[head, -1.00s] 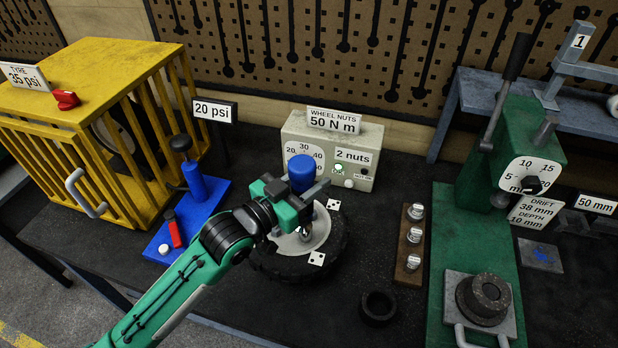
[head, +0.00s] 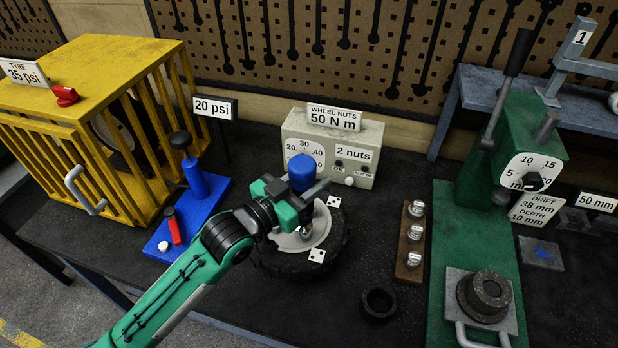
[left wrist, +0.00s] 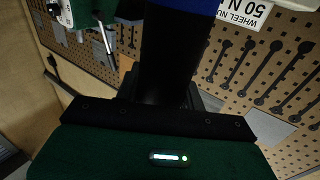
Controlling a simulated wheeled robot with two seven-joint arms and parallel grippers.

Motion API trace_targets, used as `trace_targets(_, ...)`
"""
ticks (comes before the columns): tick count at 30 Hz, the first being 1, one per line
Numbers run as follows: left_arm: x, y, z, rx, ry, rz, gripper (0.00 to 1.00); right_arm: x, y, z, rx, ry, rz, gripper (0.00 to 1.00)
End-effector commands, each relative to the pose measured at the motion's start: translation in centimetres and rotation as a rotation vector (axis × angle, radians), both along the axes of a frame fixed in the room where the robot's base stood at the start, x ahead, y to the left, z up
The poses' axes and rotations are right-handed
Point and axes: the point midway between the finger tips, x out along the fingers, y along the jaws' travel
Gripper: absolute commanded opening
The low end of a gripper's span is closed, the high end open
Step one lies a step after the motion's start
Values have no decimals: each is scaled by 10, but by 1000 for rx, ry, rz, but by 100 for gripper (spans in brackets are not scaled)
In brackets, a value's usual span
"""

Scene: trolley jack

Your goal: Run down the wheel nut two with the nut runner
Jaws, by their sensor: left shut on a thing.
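My left gripper (head: 296,200) is shut on the nut runner (head: 302,172), which has a blue top and stands upright over the wheel. In the left wrist view the nut runner's dark body (left wrist: 168,55) rises between the fingers, with blue at the upper edge. The wheel (head: 318,232) lies flat on the bench, with a black tyre and a pale hub. Dotted white tags sit at its edge. The gripper and runner hide part of the hub, so I cannot tell which nut the runner's lower end meets. My right gripper is in neither view.
The wheel nuts box (head: 372,152) stands behind the wheel, reading 50 N m and 2 nuts. A wooden rack (head: 409,244) with three silver pieces and a black ring (head: 378,304) lie right. A yellow cage (head: 92,85) and blue pump (head: 196,195) stand left, a green press (head: 450,250) right.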

Motion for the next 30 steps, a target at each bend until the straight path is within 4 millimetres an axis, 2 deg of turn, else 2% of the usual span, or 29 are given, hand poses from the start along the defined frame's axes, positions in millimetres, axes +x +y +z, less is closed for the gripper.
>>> trace_targets(30, 0, 0, -7, 2, 3, 0, 0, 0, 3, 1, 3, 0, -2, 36)
